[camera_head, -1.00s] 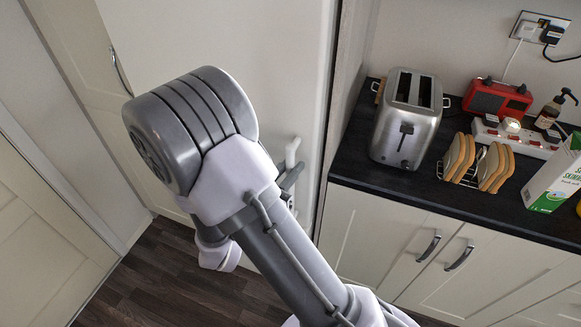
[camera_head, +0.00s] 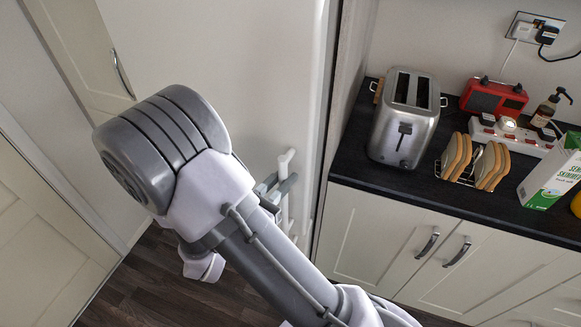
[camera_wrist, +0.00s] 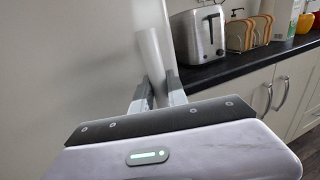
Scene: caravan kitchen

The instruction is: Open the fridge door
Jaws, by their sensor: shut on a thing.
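The fridge door (camera_head: 215,45) is a tall pale panel in the middle left of the head view. It also fills the left of the wrist view (camera_wrist: 70,60). Its white upright handle (camera_head: 284,160) is near the door's right edge. The handle also shows in the wrist view (camera_wrist: 152,62), between the grey fingers. My gripper (camera_head: 279,188) is shut on the handle, partly hidden behind my forearm in the head view. Its fingers show better in the wrist view (camera_wrist: 159,90). A dark line runs along the door's right edge; I cannot tell whether the door is ajar.
A dark worktop (camera_head: 360,182) over cream cupboards (camera_head: 380,235) stands right of the fridge, with a toaster (camera_head: 405,115), toast rack (camera_head: 462,178), red radio (camera_head: 494,97) and carton (camera_head: 552,172). A tall cupboard (camera_head: 85,50) is at left. Dark floor shows below.

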